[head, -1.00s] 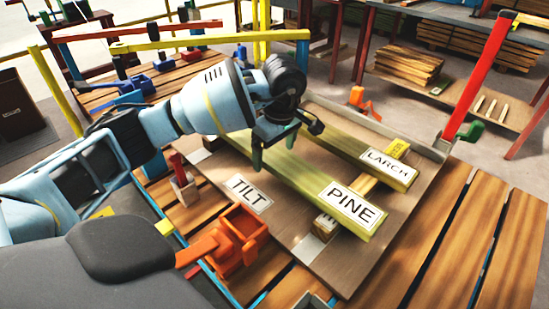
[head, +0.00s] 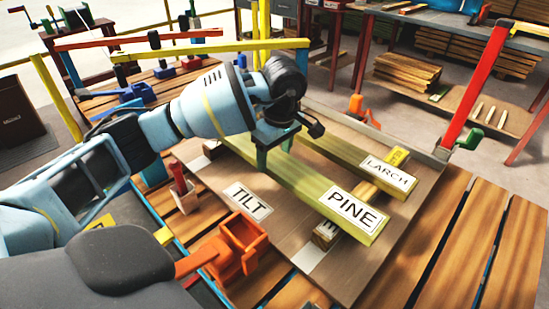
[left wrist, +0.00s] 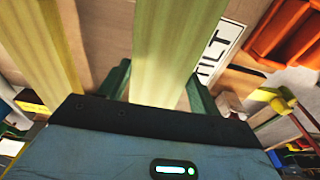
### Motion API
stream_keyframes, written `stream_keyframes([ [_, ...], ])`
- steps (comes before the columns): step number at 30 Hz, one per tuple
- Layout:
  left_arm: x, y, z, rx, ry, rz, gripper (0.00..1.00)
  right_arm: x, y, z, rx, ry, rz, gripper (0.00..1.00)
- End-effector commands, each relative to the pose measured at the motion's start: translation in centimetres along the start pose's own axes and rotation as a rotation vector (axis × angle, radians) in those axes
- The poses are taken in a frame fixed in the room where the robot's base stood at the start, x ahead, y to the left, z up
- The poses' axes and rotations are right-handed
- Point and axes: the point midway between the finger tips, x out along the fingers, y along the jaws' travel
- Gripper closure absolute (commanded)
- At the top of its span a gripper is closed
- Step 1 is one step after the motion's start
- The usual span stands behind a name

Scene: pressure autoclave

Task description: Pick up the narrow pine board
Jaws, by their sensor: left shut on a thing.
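The pine board (head: 312,189) is a long yellow-green board labelled PINE at its near end. It lies slanting across the brown tilt panel (head: 235,178), its near part over a crossways wooden strip (head: 327,235). My left gripper (head: 274,154) is shut on the board toward its far end, with one finger on each side. In the left wrist view the pine board (left wrist: 172,50) runs up between the two green fingers (left wrist: 160,88). My right gripper is not in view.
A board labelled LARCH (head: 362,164) lies beside the pine board, to its right. An orange bracket (head: 243,240) and a red-handled block (head: 183,186) stand at the panel's left. A red post (head: 481,80) rises at the right. Slatted wood (head: 490,245) surrounds the panel.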

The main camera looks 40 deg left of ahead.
Motion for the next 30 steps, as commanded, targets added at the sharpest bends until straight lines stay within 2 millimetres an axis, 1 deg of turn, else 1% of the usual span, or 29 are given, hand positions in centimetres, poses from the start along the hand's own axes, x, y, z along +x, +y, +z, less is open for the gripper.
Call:
stream_keyframes([
  [1,-1.1,0.1,-0.2,-0.002,0.000,0.008,0.76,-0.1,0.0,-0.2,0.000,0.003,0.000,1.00],
  [4,-2.9,0.1,-0.4,-0.001,-0.001,0.009,0.76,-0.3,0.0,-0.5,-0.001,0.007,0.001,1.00],
  [5,-2.6,-0.4,0.2,0.004,0.000,0.005,0.76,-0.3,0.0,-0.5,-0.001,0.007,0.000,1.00],
  [7,-2.7,-1.4,1.2,0.006,0.000,0.005,0.76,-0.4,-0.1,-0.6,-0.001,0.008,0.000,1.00],
  [11,-3.2,-3.4,3.2,0.007,0.000,0.005,0.76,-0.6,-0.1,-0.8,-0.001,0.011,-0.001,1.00],
  [18,-4.2,-7.4,7.3,0.007,-0.002,0.005,0.76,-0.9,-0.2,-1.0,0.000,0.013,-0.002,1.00],
  [21,-4.7,-8.7,8.6,0.004,-0.001,0.007,0.76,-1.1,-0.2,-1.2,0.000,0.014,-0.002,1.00],
  [25,-5.0,-9.9,9.9,0.002,-0.001,0.006,0.76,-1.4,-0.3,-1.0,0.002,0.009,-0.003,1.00],
  [30,-5.1,-10.8,10.8,0.001,-0.001,0.005,0.76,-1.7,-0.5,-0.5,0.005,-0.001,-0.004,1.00],
])
